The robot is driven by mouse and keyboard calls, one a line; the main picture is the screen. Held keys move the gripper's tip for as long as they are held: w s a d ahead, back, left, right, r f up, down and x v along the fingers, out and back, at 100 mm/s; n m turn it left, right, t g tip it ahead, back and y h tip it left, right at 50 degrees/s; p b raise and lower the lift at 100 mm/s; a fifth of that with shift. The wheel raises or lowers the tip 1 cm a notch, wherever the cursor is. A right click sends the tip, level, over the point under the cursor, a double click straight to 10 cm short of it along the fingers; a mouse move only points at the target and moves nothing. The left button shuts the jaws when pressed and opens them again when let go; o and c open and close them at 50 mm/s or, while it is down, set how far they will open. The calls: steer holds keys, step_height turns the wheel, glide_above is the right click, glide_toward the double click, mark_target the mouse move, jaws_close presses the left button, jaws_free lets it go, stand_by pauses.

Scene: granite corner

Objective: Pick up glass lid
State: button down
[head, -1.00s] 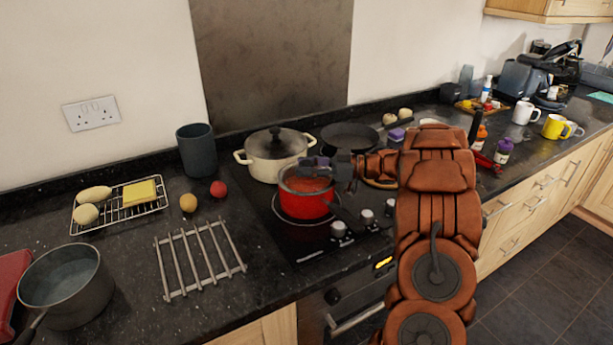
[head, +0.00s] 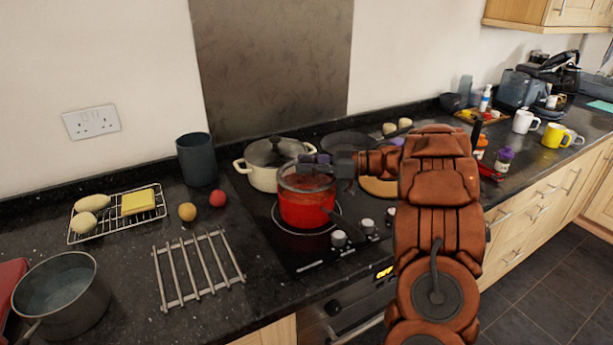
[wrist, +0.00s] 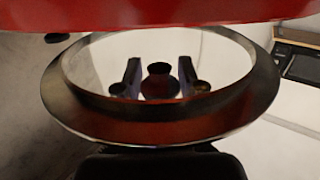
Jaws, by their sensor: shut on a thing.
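A glass lid (head: 298,183) with a metal rim is over the red pot (head: 303,211) on the hob. My gripper (head: 318,160) is above the lid, with its fingers closed at the lid's top. In the wrist view, the lid (wrist: 262,92) shows as a ring-shaped rim around clear glass. A dark knob sits between my two fingers (wrist: 158,80). A red surface fills the top of that view. The exact gap between lid and pot is hard to see in the head view.
A cream pot (head: 260,178) with its own glass lid stands close behind left. A dark pan (head: 348,140) is behind the gripper. A metal trivet (head: 198,270), a wire rack (head: 150,228) and a grey saucepan (head: 62,290) are at left. Mugs stand far right.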

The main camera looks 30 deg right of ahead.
steer(key=s+b, duration=0.1)
steer(key=s, duration=0.4)
steer(key=s+r+b, duration=0.1)
steer(key=s, duration=0.4)
steer(key=s+b, duration=0.1)
steer(key=s, duration=0.5)
steer(key=shift+a+r, duration=0.25)
steer(key=shift+a, duration=0.1)
